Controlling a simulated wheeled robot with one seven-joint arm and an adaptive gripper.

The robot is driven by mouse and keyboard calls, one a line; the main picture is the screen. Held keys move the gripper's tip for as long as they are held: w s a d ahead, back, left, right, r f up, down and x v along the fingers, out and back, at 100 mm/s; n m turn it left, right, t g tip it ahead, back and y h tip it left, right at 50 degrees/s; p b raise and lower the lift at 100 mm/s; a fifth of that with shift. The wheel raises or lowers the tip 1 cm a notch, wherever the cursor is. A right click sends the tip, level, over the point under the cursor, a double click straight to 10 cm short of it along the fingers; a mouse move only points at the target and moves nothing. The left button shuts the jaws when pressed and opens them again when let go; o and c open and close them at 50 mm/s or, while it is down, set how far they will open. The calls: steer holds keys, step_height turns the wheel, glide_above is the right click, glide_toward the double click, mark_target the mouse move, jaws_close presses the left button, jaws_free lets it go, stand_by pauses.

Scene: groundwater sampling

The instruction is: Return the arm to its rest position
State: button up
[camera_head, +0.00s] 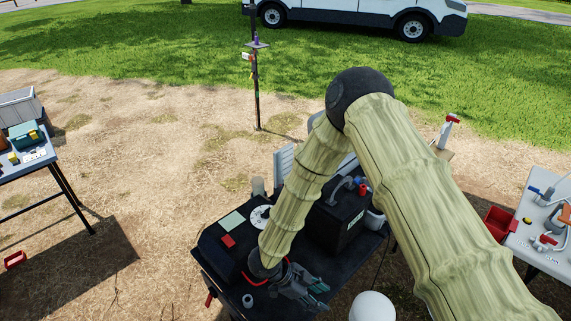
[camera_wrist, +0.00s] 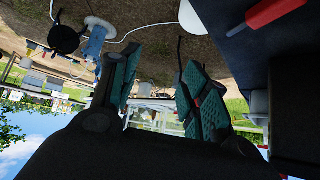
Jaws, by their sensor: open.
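My arm reaches in from the lower right in the head view, bends at a dark elbow joint and comes down over a black-topped table (camera_head: 222,268). My gripper (camera_head: 318,296) is low over the table's front part, pointing right. Its two teal-padded fingers stand apart in the wrist view (camera_wrist: 155,85), with nothing between them. The gap between gripper and tabletop cannot be judged exactly.
A black box (camera_head: 335,222) stands behind the gripper, with a white dial (camera_head: 261,217) left of the forearm. A white rounded object (camera_head: 372,306) is right of the gripper. A side table (camera_head: 548,225) stands right, another (camera_head: 38,158) left. A post (camera_head: 256,90) stands on open ground behind.

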steer(key=s+d+f+n+t+y+b, duration=0.2)
steer(key=s+d+f+n+b, duration=0.1)
steer(key=d+f+n, duration=0.35)
steer(key=s+d+f+n+t+y+b, duration=0.2)
steer(key=s+d+f+n+b, duration=0.1)
steer(key=d+f+n, duration=0.3)
steer(key=s+f+n+g+y+b, duration=0.1)
steer(key=s+f+n+y+b, duration=0.1)
steer(key=s, duration=0.6)
steer(key=s+f+n+g+y+b, duration=0.2)
steer(key=s+n, duration=0.3)
steer(key=s, duration=0.4)
steer(key=shift+s+d+y, duration=0.3)
steer(key=shift+y, duration=0.1)
